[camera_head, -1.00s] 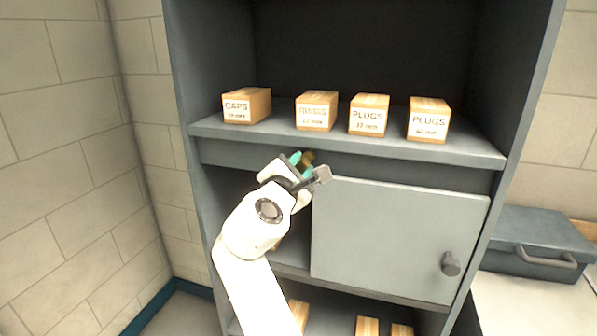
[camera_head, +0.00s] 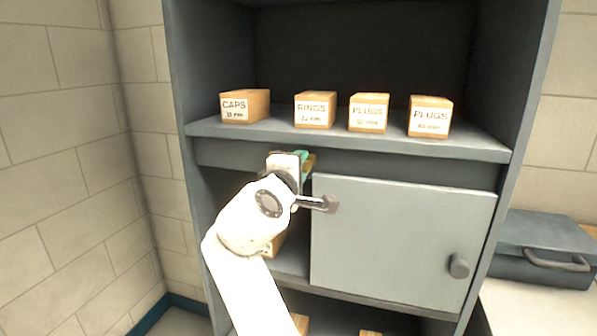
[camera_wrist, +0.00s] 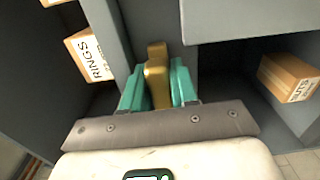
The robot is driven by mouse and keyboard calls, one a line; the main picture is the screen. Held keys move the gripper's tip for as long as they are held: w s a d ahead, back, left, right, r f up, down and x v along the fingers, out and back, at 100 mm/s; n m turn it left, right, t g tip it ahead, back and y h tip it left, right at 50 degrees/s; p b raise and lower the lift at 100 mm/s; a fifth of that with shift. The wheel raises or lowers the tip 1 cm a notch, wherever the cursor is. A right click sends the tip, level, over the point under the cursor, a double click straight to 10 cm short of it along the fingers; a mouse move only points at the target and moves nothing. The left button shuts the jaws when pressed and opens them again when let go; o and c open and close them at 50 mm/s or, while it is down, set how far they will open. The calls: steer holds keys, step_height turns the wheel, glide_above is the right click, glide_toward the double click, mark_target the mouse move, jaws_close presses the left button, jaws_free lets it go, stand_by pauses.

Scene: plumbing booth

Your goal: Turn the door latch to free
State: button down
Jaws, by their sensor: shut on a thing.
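The brass door latch (camera_wrist: 156,75) stands between the teal fingers of my gripper (camera_wrist: 158,88) in the wrist view. The fingers are shut on it, one on each side. In the head view my gripper (camera_head: 305,162) is at the shelf's front rail, by the upper left corner of the grey cabinet door (camera_head: 395,240). Only a sliver of the latch (camera_head: 312,161) shows there; my wrist hides most of it. The door is flush in its opening, with a dark round knob (camera_head: 458,266) at its lower right.
Several labelled wooden boxes, such as the caps box (camera_head: 245,107) and rings box (camera_head: 315,110), stand on the shelf (camera_head: 350,143) above. More boxes sit below and behind my arm. A blue-grey toolbox (camera_head: 545,250) stands at the right. A brick wall is close at left.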

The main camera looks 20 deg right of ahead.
steer(key=shift+f, duration=0.2)
stand_by(0.4)
steer(key=c, duration=1)
jaws_free()
steer(key=shift+r, duration=0.15)
steer(key=shift+o, duration=0.2)
steer(key=shift+s, duration=0.1)
steer(key=b+v, duration=0.1)
steer(key=v, duration=0.9)
steer(key=shift+s+a, duration=0.2)
steer(key=shift+s, duration=0.1)
